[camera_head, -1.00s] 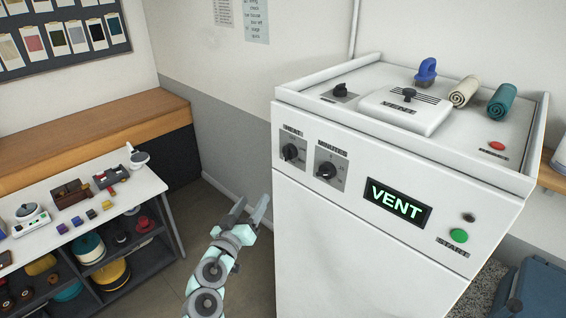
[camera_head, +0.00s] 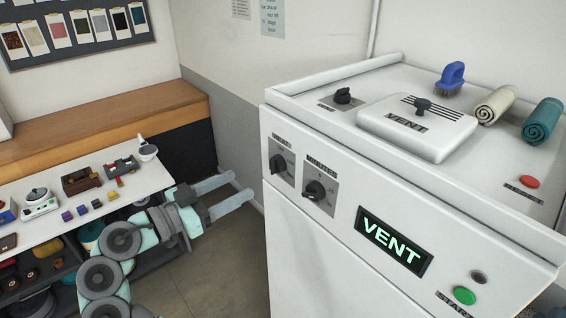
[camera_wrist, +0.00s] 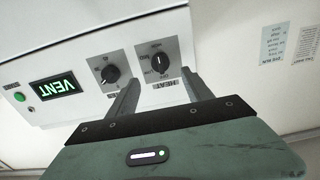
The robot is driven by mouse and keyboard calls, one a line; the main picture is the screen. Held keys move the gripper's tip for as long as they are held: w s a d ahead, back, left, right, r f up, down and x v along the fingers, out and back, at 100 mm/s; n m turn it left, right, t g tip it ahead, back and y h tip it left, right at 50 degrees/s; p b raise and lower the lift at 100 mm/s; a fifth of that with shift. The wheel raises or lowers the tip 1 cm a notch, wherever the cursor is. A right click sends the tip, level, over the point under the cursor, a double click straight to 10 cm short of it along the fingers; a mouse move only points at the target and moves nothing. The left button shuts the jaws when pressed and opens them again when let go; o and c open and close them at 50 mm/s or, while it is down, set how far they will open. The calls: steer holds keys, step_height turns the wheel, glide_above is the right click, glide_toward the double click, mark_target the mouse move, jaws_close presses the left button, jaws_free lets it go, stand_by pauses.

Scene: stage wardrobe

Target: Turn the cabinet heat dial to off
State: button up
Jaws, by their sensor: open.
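The heat dial (camera_head: 278,164) is a black knob on a grey plate at the left end of the white cabinet's front panel. In the wrist view the same dial (camera_wrist: 161,66) appears upside down, beyond and between the fingers, with its printed marks around it. Its exact setting is too small to read surely. My gripper (camera_head: 237,188) is open and empty, left of the cabinet front and a little lower than the dial, apart from it. Its two fingers (camera_wrist: 159,77) point toward the panel in the wrist view.
The minutes dial (camera_head: 317,190) sits just right of the heat dial. A lit VENT display (camera_head: 394,241) and a green start button (camera_head: 464,296) follow. The cabinet top holds a vent lid (camera_head: 418,126), a blue brush (camera_head: 451,76) and rolled cloths. A cluttered white table (camera_head: 85,208) stands left.

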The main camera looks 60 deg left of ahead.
mark_target(270, 169)
steer(key=w+p, duration=0.1)
steer(key=w, duration=0.2)
steer(key=w+a+p, duration=0.1)
steer(key=w, duration=0.2)
steer(key=w+a+p, duration=0.1)
steer(key=w, duration=0.3)
steer(key=shift+s, duration=0.1)
jaws_close()
stand_by(0.3)
